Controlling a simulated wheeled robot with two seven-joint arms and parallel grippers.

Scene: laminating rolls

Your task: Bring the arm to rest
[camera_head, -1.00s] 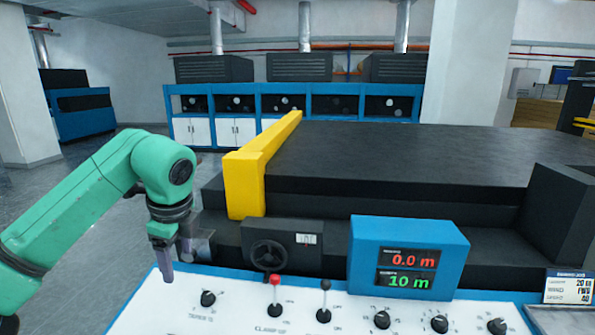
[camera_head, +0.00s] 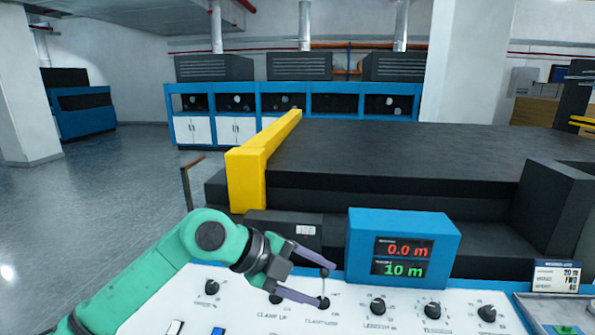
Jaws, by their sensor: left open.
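My left arm is green and comes in from the lower left. Its left gripper (camera_head: 324,283) is open, with its two purplish-grey fingers pointing right over the white control panel (camera_head: 225,318). The black-knobbed lever (camera_head: 324,272) shows at the fingertips, between them in the picture. I cannot tell whether they touch it. My right gripper is not in view.
A blue display box (camera_head: 450,250) reads 0.0 m and 10 m. Round dials (camera_head: 432,310) sit on the panel below it. Behind are a yellow bar (camera_head: 246,180) and a large black machine bed (camera_head: 400,150). Open floor (camera_head: 90,210) lies to the left.

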